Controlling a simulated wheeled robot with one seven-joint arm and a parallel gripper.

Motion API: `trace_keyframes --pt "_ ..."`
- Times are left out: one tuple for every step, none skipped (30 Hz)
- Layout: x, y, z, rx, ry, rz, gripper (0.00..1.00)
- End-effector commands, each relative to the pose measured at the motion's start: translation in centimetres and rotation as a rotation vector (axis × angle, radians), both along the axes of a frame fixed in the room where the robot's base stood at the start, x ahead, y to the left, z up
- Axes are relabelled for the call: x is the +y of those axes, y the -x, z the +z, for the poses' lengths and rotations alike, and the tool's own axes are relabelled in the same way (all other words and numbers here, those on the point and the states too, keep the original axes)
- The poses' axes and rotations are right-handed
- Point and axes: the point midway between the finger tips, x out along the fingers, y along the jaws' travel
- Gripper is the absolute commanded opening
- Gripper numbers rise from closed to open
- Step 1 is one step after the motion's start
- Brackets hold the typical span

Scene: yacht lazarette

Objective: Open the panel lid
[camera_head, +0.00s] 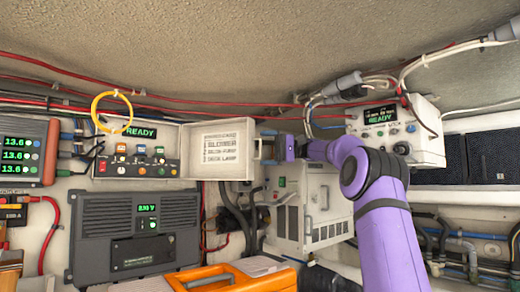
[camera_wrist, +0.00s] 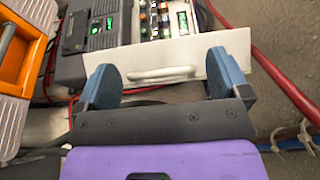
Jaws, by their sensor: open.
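The panel lid (camera_head: 222,176) is a white square plate standing open to the right of its panel (camera_head: 104,167). Its labelled inner face shows in the head view, and a switch row and a green READY display are uncovered. A white bar handle (camera_wrist: 160,73) is on the lid. My gripper (camera_head: 267,148) is at the lid's right edge, by the handle. In the wrist view, my gripper (camera_wrist: 163,80) is open, with blue fingers spread on both sides of the handle. I cannot tell whether either finger touches the lid (camera_wrist: 192,56).
A dark grey unit (camera_head: 95,225) hangs below the panel. An orange case (camera_head: 230,280) is in front. A white cabinet (camera_head: 320,205) stands behind my arm, and a white control box (camera_head: 425,125) is at upper right. Red cables (camera_head: 230,108) run above the lid.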

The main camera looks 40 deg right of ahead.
Motion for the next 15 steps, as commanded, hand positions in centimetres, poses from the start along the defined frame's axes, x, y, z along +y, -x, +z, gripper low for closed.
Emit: trace_keyframes --pt "-1.1 0.3 0.0 -0.001 -0.001 -0.002 0.94" --pt "-1.6 0.5 0.0 0.000 -0.001 -0.002 0.94" --pt "-2.4 0.8 0.0 -0.001 -0.001 -0.002 0.94" --pt "-2.9 1.0 0.0 -0.002 0.000 -0.002 0.94" --pt "-3.5 1.2 0.0 -0.002 0.000 -0.002 0.94" --pt "-4.1 1.4 0.0 -0.002 0.000 -0.002 0.94" --pt "-4.6 1.6 0.0 -0.001 -0.001 -0.001 0.94" --pt "-5.0 1.8 0.0 -0.002 0.000 -0.001 0.94" --pt "-5.6 2.0 0.0 -0.003 0.000 -0.001 0.94" --pt "-5.9 2.1 0.0 -0.003 0.000 -0.001 0.94" --pt "-6.3 2.2 0.1 -0.002 0.000 -0.001 0.94" --pt "-6.7 2.4 0.1 -0.002 0.000 0.000 0.94" --pt "-6.9 2.5 0.1 -0.002 0.000 0.000 0.94" --pt "-7.1 2.6 0.1 -0.003 0.001 0.000 0.94" --pt "-7.3 2.7 0.1 -0.003 0.001 0.000 0.94"
